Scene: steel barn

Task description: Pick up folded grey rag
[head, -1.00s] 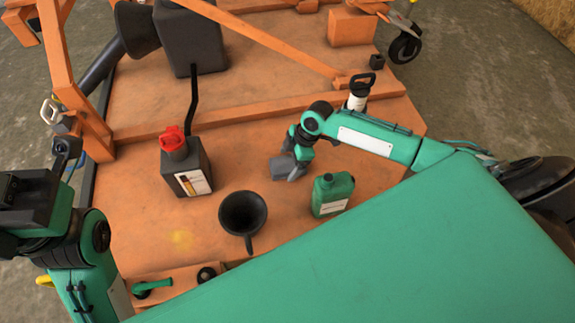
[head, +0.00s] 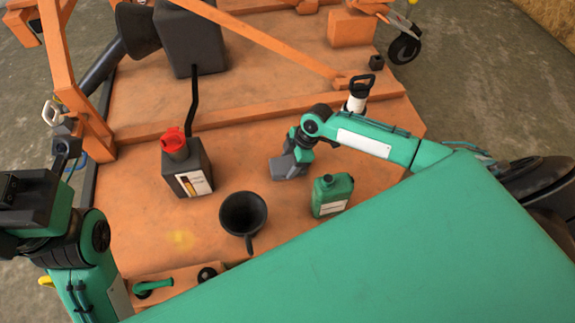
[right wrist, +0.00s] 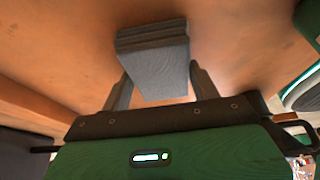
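The folded grey rag (head: 285,167) is at the orange deck, between the black funnel and the white-capped bottle area. In the right wrist view the rag (right wrist: 158,65) shows layered folds at its far edge. My right gripper (right wrist: 160,78) has one finger against each side of the rag, with no clear gap. In the head view my right gripper (head: 301,150) is over the rag and partly covers it. Whether the rag touches the deck is hard to tell.
A green bottle (head: 332,194) stands close right of the rag. A black funnel (head: 243,213) and a dark can with a red cap (head: 186,168) stand to the left. A white-and-black canister (head: 357,93) stands behind. An orange beam (head: 240,113) crosses the deck.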

